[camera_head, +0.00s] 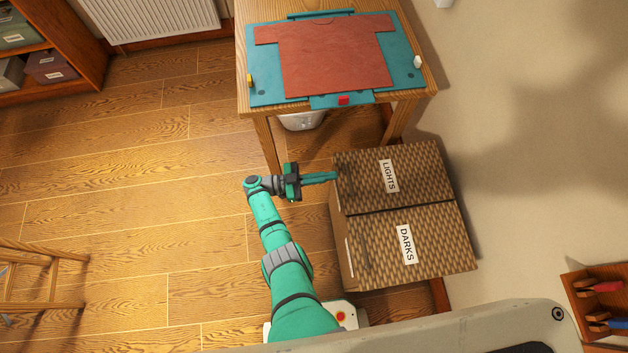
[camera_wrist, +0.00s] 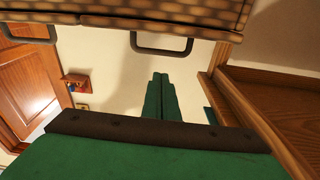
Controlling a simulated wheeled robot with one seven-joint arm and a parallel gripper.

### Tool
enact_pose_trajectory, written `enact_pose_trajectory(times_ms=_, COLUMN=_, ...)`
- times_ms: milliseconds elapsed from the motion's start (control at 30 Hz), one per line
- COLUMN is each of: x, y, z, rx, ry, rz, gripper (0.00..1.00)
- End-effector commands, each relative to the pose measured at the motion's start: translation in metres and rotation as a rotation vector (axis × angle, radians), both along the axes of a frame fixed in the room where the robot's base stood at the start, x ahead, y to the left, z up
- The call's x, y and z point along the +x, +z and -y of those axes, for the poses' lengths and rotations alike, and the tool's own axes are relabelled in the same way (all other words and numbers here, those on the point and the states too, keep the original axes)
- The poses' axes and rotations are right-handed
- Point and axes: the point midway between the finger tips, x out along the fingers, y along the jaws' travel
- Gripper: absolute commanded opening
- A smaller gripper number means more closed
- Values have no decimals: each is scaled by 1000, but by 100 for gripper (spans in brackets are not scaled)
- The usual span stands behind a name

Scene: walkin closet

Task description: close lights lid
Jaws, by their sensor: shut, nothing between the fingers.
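The lights lid (camera_head: 415,170) is a woven brown panel with a white LIGHTS label, on the far half of a wicker hamper. It looks about level with the lid beside it; I cannot tell whether a small gap remains under its front edge. My gripper (camera_head: 334,176) is shut and empty, with its green fingertips by the lid's front left edge, near its dark handle. In the wrist view the closed fingers (camera_wrist: 160,77) point toward a dark handle (camera_wrist: 162,44) hanging by the woven panel. Whether they touch is unclear.
The DARKS lid (camera_head: 435,240) lies flat on the near half of the hamper. A wooden table (camera_head: 244,60) with a folding board and red shirt stands just beyond. A white bin (camera_head: 301,121) sits under it.

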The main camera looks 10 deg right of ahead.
Motion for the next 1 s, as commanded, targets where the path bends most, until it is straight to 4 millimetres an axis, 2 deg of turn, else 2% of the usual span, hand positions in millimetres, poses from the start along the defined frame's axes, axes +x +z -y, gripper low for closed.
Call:
enact_pose_trajectory(times_ms=300, x=2, y=-16, z=-29, rx=-1, ry=2, rz=-1, gripper=0)
enact_pose_trajectory(times_ms=600, x=3, y=-25, z=-41, rx=3, ry=5, rz=-3, gripper=0)
enact_pose_trajectory(times_ms=1000, x=-1, y=-27, z=-47, rx=-1, ry=0, rz=1, gripper=0)
